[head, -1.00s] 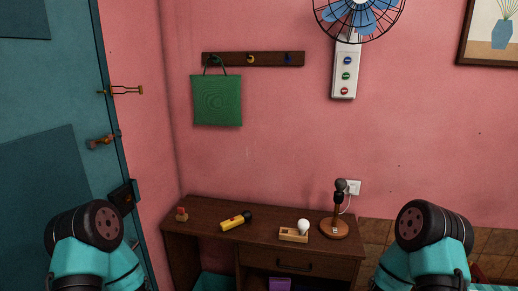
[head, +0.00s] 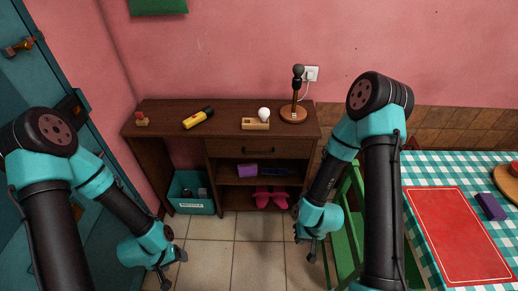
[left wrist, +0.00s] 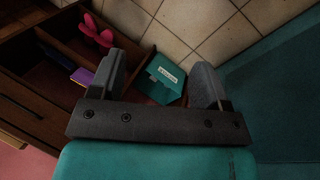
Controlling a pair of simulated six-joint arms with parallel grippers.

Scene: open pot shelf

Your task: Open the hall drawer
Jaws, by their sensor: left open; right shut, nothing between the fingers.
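The hall drawer (head: 230,149) is a dark wooden front with a dark bar handle (head: 259,150), under the right part of the desk top. Its front looks flush with the desk, so it appears shut. My left gripper (head: 174,270) is low over the tiled floor, in front of and below the desk, left of the drawer and apart from it. It is open and empty in the left wrist view (left wrist: 164,62). My right gripper (head: 305,249) is shut and empty, low to the right of the desk's front, apart from the handle.
On the desk top (head: 160,120) stand a yellow torch (head: 196,119), a bulb in a wooden holder (head: 256,124) and a lamp stand (head: 294,112). Below are open shelves and a teal bin (head: 193,205). A green chair (head: 345,230) and a checkered table (head: 445,168) stand at the right.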

